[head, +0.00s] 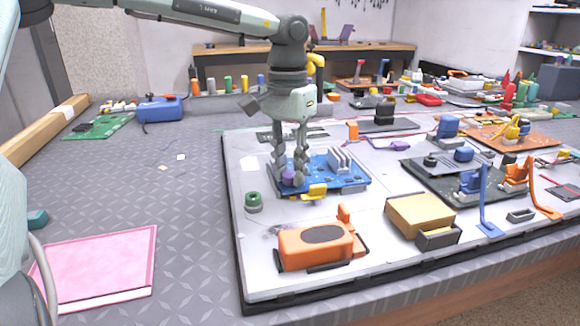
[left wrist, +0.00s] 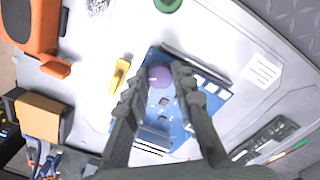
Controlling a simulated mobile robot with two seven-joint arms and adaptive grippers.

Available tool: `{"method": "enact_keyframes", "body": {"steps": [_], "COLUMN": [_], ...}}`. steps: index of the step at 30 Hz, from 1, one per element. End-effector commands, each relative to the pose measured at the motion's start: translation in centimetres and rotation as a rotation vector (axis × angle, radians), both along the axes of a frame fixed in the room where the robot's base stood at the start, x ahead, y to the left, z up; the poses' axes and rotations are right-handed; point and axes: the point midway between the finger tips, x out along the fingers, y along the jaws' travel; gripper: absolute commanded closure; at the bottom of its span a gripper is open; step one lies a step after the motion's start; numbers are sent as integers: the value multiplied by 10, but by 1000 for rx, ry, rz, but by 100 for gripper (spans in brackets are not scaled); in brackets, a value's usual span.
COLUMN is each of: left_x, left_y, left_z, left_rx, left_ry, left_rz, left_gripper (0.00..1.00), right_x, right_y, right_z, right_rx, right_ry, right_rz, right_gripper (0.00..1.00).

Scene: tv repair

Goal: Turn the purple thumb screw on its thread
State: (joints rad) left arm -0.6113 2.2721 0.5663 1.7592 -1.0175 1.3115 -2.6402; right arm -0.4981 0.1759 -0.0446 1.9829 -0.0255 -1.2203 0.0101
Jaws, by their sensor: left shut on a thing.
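The purple thumb screw (head: 289,177) stands at the left front part of the blue circuit board (head: 350,178). It also shows as a round purple top in the left wrist view (left wrist: 159,76), on the blue board (left wrist: 176,129). My left gripper (head: 290,178) comes down from above with its fingers on either side of the screw. It is shut on the screw; the fingers partly hide it in the head view. The thread beneath the screw is hidden. My right gripper is not in view.
A yellow part (head: 314,192) sits at the board's front edge, with a green ring (head: 253,200) to the left. An orange device (head: 316,244) and a tan box (head: 421,215) lie in front. Other boards with upright parts stand to the right. The grey table (head: 190,215) is mostly clear at left.

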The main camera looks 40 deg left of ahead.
Motion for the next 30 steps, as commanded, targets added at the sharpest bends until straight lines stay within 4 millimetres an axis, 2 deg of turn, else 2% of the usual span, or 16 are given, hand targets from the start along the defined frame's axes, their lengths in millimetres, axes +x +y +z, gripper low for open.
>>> {"method": "enact_keyframes", "body": {"steps": [1,2,6,14,18,23,30], "left_x": [0,0,0,0,1,1,1], "left_y": [0,0,0,0,0,1,2], "left_z": [0,0,0,0,7,34,85], "left_rx": [0,0,0,0,0,1,0], "left_ry": [-1,-1,-1,-1,-3,-5,-4], "left_rz": [0,0,1,1,1,3,3], "left_gripper": [100,72,54,54,54,54,54], "right_x": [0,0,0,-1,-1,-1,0], "right_y": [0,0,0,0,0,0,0], "right_z": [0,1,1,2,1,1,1], "right_rx": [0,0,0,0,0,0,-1], "right_ry": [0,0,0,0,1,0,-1], "right_rz": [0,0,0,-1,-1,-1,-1], "right_gripper": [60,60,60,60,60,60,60]}}
